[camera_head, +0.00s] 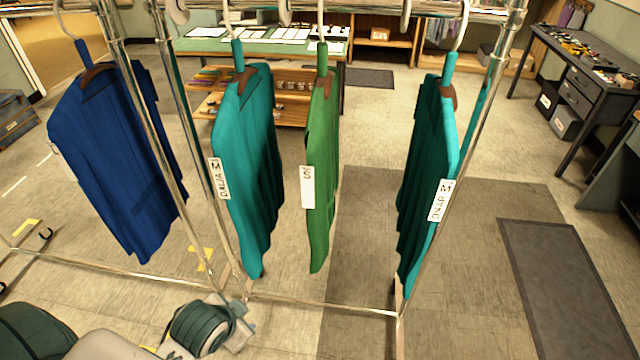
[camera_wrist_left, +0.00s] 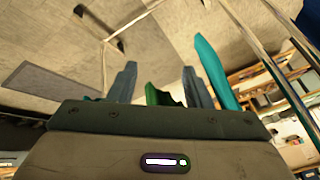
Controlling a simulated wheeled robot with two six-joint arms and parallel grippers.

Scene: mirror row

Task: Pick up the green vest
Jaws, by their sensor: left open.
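The green vest (camera_head: 322,170) hangs on a hanger from the chrome rail, in the middle of the head view. It has a white tag marked S (camera_head: 307,187). In the left wrist view a small part of the green vest (camera_wrist_left: 162,95) shows between the two fingers of my left gripper (camera_wrist_left: 158,80). That gripper is open; the picture does not show whether it touches the cloth. In the head view part of my left arm is at the lower left, and its fingers are hard to make out. My right gripper is not in view.
A teal vest tagged DALIA M (camera_head: 245,165) hangs close left of the green one; another teal vest, tagged OMAR M (camera_head: 430,185), hangs right. A blue garment (camera_head: 115,160) hangs far left. Chrome rack posts and a low bar (camera_head: 325,304) stand around them. Floor mat (camera_head: 565,280) lies right.

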